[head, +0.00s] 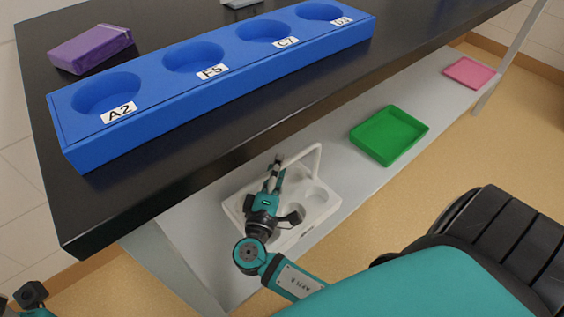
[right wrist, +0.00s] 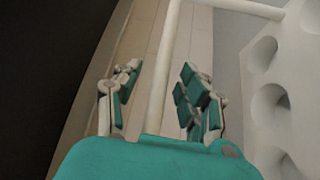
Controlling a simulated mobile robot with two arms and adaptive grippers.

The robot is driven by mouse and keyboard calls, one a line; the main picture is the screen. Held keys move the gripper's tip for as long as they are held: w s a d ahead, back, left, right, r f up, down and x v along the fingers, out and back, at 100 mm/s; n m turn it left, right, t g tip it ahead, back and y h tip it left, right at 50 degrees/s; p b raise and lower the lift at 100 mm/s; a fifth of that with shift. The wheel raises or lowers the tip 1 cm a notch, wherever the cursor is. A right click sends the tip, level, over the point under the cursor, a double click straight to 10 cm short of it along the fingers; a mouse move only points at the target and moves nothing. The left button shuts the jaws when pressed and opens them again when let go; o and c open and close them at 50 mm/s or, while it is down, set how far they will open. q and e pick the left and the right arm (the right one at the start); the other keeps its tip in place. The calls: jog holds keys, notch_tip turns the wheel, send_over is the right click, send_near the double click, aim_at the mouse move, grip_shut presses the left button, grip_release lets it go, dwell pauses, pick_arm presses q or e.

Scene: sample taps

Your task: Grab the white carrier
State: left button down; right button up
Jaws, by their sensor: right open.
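The white carrier (head: 322,203) stands on the grey lower shelf under the black bench in the head view. It has round holes and a raised handle (head: 318,158). In the right wrist view the carrier's holed top (right wrist: 285,75) is at the right, and its handle bar (right wrist: 163,75) runs between my fingers. My right gripper (head: 274,178) is over the carrier, at the handle, and open. In the right wrist view its two fingers (right wrist: 160,98) stand either side of the bar, apart from it. Part of my left arm shows at the lower left corner of the head view; its gripper's fingers are not clear.
A blue rack (head: 225,90) with labelled wells and a purple box (head: 90,48) sit on the black bench (head: 110,200), whose edge overhangs the shelf. A green tray (head: 388,135) and a pink item (head: 468,72) lie farther right on the lower shelf (head: 345,150).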

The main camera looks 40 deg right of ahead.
grip_shut()
jog(key=shift+r, duration=0.15)
dwell(0.4)
